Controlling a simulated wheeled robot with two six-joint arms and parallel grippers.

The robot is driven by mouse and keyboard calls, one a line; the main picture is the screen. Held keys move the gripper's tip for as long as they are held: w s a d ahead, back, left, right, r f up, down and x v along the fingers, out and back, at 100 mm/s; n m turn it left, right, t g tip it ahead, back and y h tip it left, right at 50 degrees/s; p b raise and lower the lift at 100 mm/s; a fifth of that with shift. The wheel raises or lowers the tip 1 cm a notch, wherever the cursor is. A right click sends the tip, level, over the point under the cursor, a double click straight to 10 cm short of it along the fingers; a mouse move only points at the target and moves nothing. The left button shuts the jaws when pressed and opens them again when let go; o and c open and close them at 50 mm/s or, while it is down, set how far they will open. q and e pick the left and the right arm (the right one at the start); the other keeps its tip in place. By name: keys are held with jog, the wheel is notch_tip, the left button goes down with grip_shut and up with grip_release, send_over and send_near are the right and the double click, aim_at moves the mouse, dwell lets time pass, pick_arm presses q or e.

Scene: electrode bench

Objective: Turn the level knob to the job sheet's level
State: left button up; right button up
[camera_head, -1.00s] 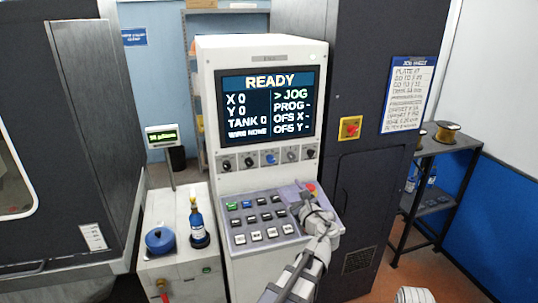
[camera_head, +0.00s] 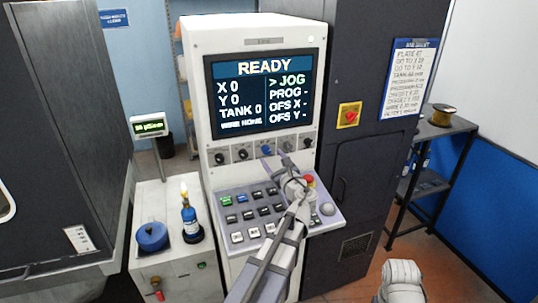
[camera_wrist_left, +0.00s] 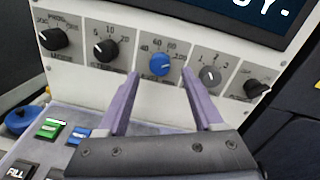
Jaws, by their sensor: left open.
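A row of knobs runs under the screen of the machine panel. In the left wrist view the blue knob (camera_wrist_left: 161,64), with a scale of about 40, 60 and 80 around it, is in the middle; I take it for the level knob.
The screen (camera_head: 265,90) reads READY, TANK 0. Black knobs (camera_wrist_left: 106,50) and a grey knob (camera_wrist_left: 210,75) flank the blue one closely. The button panel (camera_head: 240,216) lies below, with a red button (camera_head: 309,181). A bottle (camera_head: 190,215) stands on the left cabinet.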

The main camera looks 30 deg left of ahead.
aim_at(268, 152)
pick_arm(q)
jog(key=shift+x, duration=1.7)
jog(key=shift+c, duration=0.3)
grip_shut()
